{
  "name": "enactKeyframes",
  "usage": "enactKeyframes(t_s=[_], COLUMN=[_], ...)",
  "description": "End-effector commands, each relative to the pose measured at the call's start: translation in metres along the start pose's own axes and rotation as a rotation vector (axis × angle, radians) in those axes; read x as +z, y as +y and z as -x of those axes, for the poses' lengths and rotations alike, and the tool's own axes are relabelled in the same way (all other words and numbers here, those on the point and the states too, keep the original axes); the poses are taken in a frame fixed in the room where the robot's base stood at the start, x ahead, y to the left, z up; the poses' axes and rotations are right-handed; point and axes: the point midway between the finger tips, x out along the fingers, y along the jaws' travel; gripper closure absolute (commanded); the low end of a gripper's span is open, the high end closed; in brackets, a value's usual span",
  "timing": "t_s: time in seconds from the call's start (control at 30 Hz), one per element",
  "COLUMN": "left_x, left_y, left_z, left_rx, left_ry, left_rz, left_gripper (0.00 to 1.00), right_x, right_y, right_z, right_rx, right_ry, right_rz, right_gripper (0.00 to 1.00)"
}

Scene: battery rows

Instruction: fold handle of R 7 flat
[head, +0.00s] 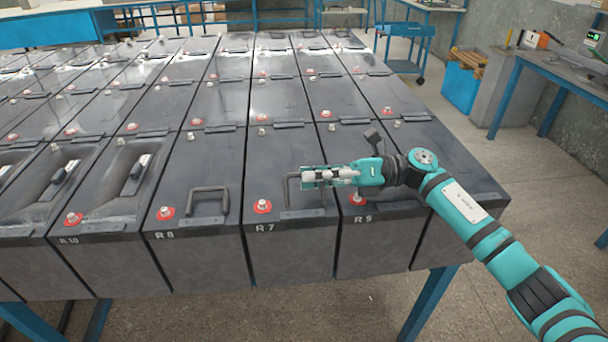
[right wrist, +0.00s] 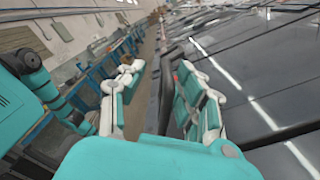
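Battery R 7 (head: 287,245) is a dark box in the front row, with its label and a red-ringed terminal (head: 262,206) at the front left of its top. Its dark handle (head: 286,190) stands raised from the top; its right part is partly hidden behind my right gripper. My right gripper (head: 312,176) reaches in from the right over R 7, its fingertips at the handle. In the right wrist view the two fingers (right wrist: 160,95) are spread apart. I cannot tell whether they touch the handle. My left gripper is not in view.
Battery R 8 (head: 205,255), at left, has its handle (head: 208,200) raised too. Battery R 5 (head: 380,240) is at right, under my right forearm. More battery rows stretch behind. Open floor (head: 510,250) lies to the right, with a blue workbench (head: 555,75) beyond.

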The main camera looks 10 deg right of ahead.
Motion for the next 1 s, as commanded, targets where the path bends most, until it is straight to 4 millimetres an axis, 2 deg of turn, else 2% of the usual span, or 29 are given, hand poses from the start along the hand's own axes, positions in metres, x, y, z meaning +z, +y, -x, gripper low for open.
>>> enactKeyframes(t_s=[0.2,0.43,0.6,1.0], left_x=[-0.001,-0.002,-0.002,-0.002], left_y=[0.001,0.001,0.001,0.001], left_z=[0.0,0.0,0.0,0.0], left_rx=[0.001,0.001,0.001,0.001], left_ry=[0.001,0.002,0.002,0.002], left_rz=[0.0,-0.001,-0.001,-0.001], left_gripper=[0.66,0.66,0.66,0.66], right_x=[0.003,0.004,0.004,0.004], right_y=[0.0,0.001,0.002,0.002], right_z=[0.049,0.086,0.098,0.098], right_rx=[-0.003,0.0,0.002,0.003], right_ry=[-0.006,-0.008,-0.009,-0.01], right_rz=[0.002,0.004,0.005,0.005], right_gripper=[0.66,0.66,0.66,0.67])
